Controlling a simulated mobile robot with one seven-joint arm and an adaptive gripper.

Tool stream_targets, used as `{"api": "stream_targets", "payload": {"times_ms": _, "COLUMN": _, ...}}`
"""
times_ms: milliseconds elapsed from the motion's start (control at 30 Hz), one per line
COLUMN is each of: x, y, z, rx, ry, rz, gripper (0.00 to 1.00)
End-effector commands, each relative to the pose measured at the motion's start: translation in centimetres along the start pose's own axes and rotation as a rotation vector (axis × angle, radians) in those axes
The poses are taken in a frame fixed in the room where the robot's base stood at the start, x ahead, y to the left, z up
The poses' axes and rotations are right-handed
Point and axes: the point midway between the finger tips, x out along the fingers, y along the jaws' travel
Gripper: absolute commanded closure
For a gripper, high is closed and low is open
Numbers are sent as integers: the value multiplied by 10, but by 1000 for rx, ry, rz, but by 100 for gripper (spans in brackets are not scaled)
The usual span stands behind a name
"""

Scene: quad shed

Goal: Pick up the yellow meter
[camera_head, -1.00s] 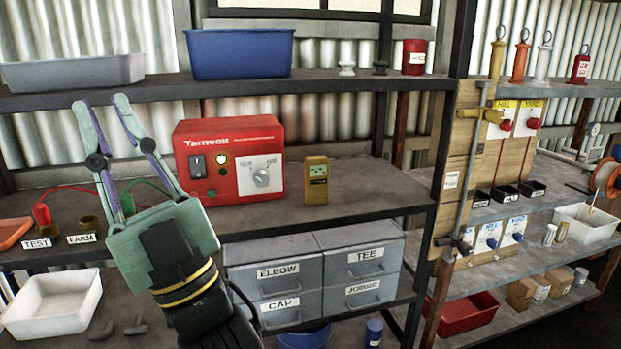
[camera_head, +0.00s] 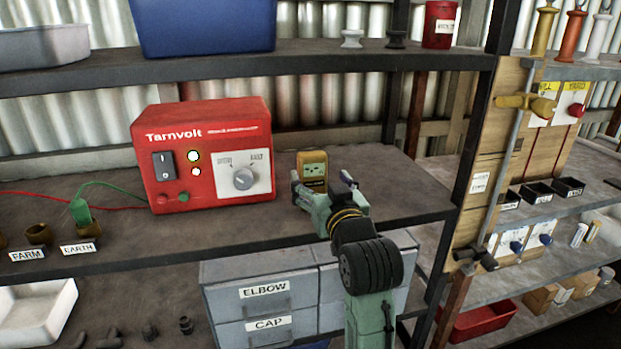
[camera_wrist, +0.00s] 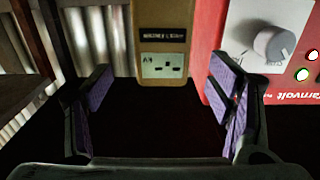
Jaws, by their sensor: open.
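The yellow meter (camera_head: 312,168) stands upright on the middle shelf, to the right of the red Tarnvolt box (camera_head: 205,157). Its lower part is hidden behind my gripper in the head view. My gripper (camera_head: 322,186) is open, right in front of the meter. In the wrist view the meter (camera_wrist: 163,58) shows its small display and dark label, centred beyond the gap between the purple-padded fingers (camera_wrist: 162,108). Nothing is between the pads near their tips that I can make out as held.
The red box stands close on the meter's left in the head view. Grey drawers (camera_head: 265,300) sit below the shelf, and a blue bin (camera_head: 205,25) stands on the shelf above. A dark post (camera_head: 470,150) rises at the right. The shelf right of the meter is clear.

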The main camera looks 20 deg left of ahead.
Motion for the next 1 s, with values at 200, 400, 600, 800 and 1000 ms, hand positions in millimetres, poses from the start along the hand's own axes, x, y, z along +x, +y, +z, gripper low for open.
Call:
{"api": "stream_targets", "payload": {"times_ms": 200, "x": 18, "y": -1, "z": -2, "rx": 1, "ry": -2, "rz": -1, "gripper": 25}}
{"api": "stream_targets", "payload": {"times_ms": 400, "x": 48, "y": -4, "z": -3, "rx": 1, "ry": -1, "rz": -2, "gripper": 25}}
{"api": "stream_targets", "payload": {"times_ms": 600, "x": 61, "y": -3, "z": -1, "rx": -1, "ry": 1, "rz": 0, "gripper": 25}}
{"api": "stream_targets", "payload": {"times_ms": 800, "x": 61, "y": -3, "z": -1, "rx": -1, "ry": 1, "rz": 0, "gripper": 27}}
{"api": "stream_targets", "payload": {"times_ms": 1000, "x": 61, "y": -3, "z": -1, "rx": 0, "ry": 1, "rz": 0, "gripper": 40}}
